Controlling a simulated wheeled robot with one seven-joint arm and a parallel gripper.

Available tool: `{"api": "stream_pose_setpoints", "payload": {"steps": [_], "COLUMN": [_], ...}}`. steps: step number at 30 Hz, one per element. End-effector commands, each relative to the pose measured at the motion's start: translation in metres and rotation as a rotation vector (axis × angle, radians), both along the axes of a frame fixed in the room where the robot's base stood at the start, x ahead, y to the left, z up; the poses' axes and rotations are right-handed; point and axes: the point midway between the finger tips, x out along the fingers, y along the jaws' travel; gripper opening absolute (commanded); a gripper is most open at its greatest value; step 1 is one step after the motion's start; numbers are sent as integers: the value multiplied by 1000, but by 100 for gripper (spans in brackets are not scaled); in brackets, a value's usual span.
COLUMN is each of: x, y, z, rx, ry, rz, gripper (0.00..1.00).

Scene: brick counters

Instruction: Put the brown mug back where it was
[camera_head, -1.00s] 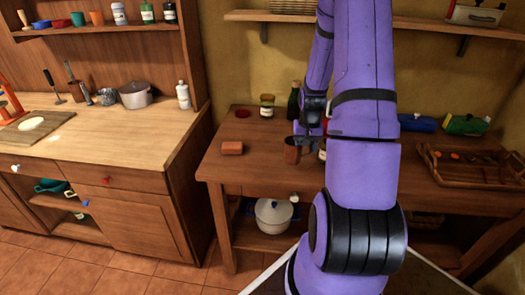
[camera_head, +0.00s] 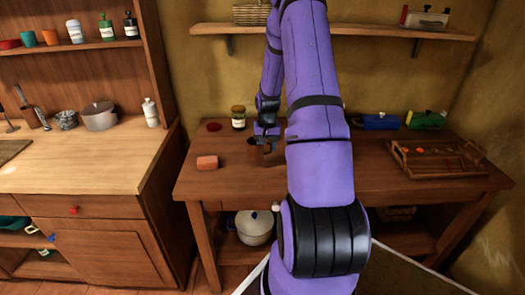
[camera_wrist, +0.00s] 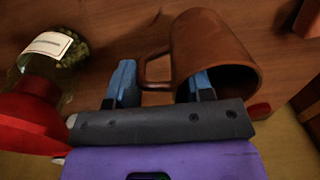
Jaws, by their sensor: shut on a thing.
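The brown mug (camera_head: 254,152) is at the left part of the brown wooden table, upright or nearly so in the head view. I cannot tell whether its base touches the tabletop. My gripper (camera_head: 266,134) is at the mug's upper right side and holds it. In the wrist view the mug (camera_wrist: 222,52) shows its open mouth and its handle. There my gripper (camera_wrist: 162,86) has one finger at the mouth and the other left of the handle; the exact contact is hidden.
An orange-brown block (camera_head: 207,162) lies left of the mug. A jar (camera_head: 238,118) and a red disc (camera_head: 214,127) are behind. A wooden tray (camera_head: 435,160) is at the right. A white pot (camera_head: 254,228) stands below. A jar (camera_wrist: 50,55) and something red (camera_wrist: 28,118) are close in the wrist view.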

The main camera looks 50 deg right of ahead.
Motion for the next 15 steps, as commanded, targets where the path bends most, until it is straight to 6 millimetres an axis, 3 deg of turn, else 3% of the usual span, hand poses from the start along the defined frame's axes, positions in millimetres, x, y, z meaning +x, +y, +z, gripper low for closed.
{"api": "stream_pose_setpoints", "payload": {"steps": [10,15], "x": [26,26], "y": [-11,-10], "z": [-3,-27], "rx": [0,4], "ry": [0,3], "rz": [1,-1], "gripper": [11,11]}}
